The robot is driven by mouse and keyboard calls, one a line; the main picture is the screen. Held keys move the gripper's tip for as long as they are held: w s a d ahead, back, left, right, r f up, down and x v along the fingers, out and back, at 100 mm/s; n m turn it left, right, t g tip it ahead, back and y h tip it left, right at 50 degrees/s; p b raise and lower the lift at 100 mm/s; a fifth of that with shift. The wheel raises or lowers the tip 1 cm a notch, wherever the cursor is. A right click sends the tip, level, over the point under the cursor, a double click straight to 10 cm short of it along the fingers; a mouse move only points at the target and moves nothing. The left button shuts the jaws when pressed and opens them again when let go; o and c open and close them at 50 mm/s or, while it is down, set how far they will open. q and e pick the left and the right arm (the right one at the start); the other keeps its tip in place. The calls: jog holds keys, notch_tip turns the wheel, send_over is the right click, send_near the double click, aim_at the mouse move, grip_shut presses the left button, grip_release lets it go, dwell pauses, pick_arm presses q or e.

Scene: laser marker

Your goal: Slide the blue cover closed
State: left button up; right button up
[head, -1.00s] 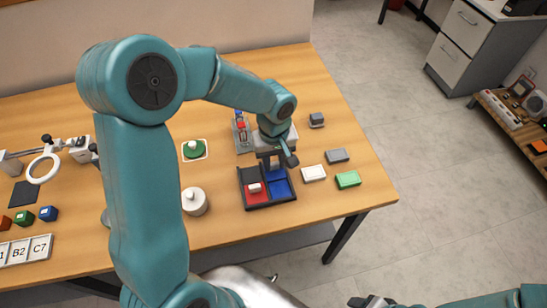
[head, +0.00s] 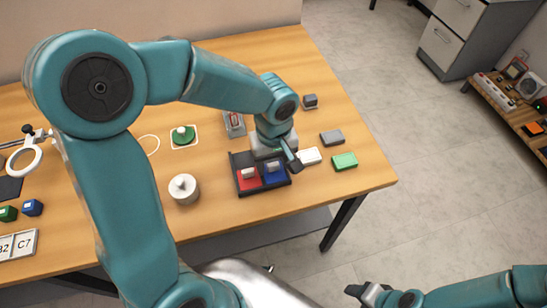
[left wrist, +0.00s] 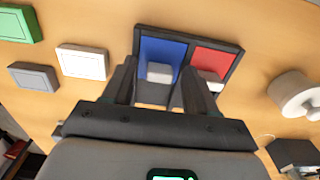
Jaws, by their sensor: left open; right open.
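The dark two-bay tray (head: 262,189) lies near the table's front edge. The blue cover (head: 273,180) shows in its right bay in the head view, with a pale handle. The red cover (head: 247,184) with a similar handle is in the left bay. In the left wrist view, the blue cover (left wrist: 162,50) has its pale handle (left wrist: 160,72) between the fingers of my open left gripper (left wrist: 160,80); contact cannot be told. In the head view, my left gripper (head: 285,152) hides the tray's back right. My right gripper (head: 372,294) is open and empty, away from the table.
White (head: 308,156), grey (head: 331,138) and green (head: 345,160) blocks lie right of the tray. A white knobbed cylinder (head: 184,190) stands left of it, with a green knob (head: 183,135) behind. The table's right front corner is clear.

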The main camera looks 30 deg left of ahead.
aim_at(274, 166)
pick_arm(q)
notch_tip(274, 166, up, 16)
jog(key=p, duration=0.1)
jog(key=shift+r, duration=0.25)
jog(key=shift+s+d, duration=0.1)
dwell(0.4)
